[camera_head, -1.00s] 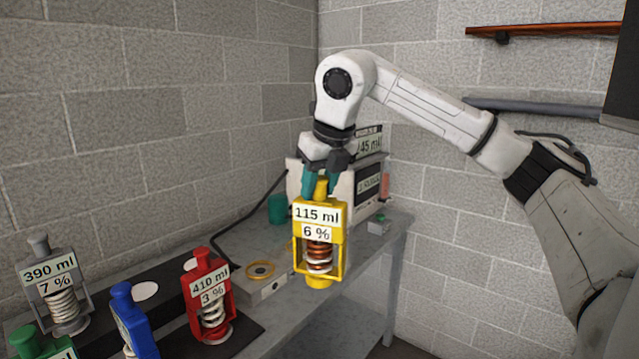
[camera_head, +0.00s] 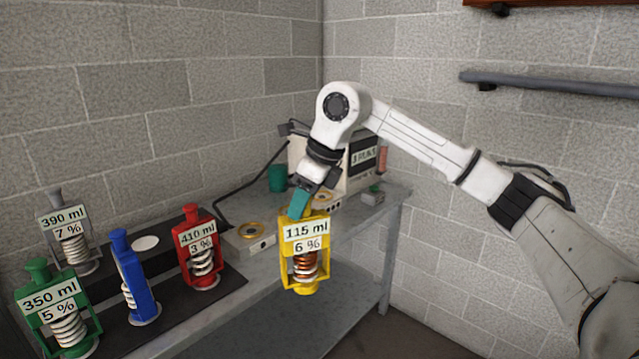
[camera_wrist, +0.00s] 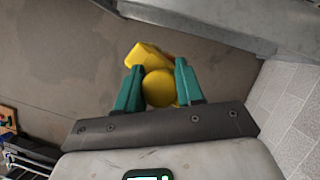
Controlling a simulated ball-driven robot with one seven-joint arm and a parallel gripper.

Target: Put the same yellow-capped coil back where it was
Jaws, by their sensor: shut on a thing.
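The yellow-capped coil (camera_head: 305,262) hangs in my gripper (camera_head: 300,204). Its label reads 115 ml and 6 %, and a copper-coloured coil shows inside its yellow frame. It is nearly upright, in front of the bench's front edge. In the wrist view, the teal fingers (camera_wrist: 159,88) are shut on either side of its round yellow cap (camera_wrist: 159,89). A white round spot (camera_head: 145,243) is bare on the black mat (camera_head: 225,284), behind the blue and red units.
Grey (camera_head: 75,245), green (camera_head: 62,325), blue (camera_head: 134,280) and red (camera_head: 201,250) units stand on the mat at left. A small device with a gold ring (camera_head: 250,232) sits right of the mat. A display box (camera_head: 363,152) stands at the bench's far end.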

